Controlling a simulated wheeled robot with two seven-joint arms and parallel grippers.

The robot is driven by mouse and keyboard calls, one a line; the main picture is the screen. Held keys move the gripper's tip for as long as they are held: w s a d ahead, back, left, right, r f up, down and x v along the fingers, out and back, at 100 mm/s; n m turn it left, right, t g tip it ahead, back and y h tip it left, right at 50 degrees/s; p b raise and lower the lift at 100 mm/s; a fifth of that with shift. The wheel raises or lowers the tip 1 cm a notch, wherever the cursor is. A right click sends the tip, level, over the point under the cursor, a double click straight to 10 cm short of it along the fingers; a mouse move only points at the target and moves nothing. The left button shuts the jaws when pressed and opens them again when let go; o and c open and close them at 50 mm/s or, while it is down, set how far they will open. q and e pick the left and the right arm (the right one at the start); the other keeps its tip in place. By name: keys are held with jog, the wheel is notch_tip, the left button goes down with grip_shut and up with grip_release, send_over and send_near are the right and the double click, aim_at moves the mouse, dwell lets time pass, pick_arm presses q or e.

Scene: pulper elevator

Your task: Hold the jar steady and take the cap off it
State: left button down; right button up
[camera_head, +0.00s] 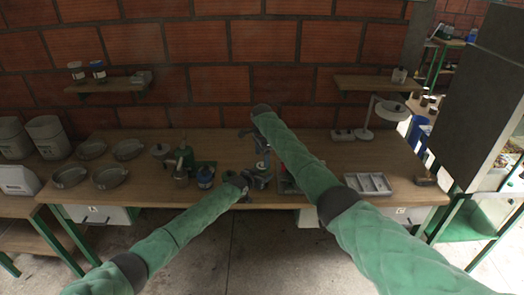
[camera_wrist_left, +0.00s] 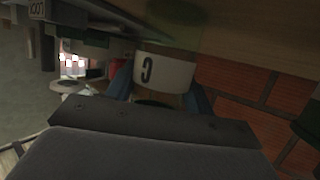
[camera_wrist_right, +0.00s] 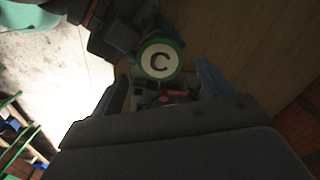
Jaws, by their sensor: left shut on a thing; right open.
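The jar (camera_wrist_left: 166,70) is white with a black letter C and sits between the blue fingers of my left gripper (camera_wrist_left: 160,88), which is shut on it. The cap (camera_wrist_right: 161,60) shows in the right wrist view as a white disc with a black C and a green rim. My right gripper (camera_wrist_right: 163,74) is open, one finger on each side of the view, with the cap between and just beyond the fingertips. I cannot tell whether the fingers touch it. In the head view both grippers meet at the middle of the bench, and the jar is mostly hidden there.
The wooden bench (camera_head: 225,148) runs along a brick wall. Several grey round dishes (camera_head: 107,178) lie at the left. A blue-sided jar (camera_head: 205,177) and green-based device stand left of my grippers. A pale compartment tray (camera_head: 368,184) and white lamp (camera_head: 391,110) are at the right.

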aim_at(262, 165)
jog(key=shift+f, duration=2.2)
jog(key=c, duration=1)
jog(key=n, duration=0.4)
jog(key=shift+n, duration=0.4)
jog(key=n, duration=0.4)
jog(key=shift+r, duration=0.1)
jog(key=n, duration=0.8)
jog(key=shift+d, duration=0.15)
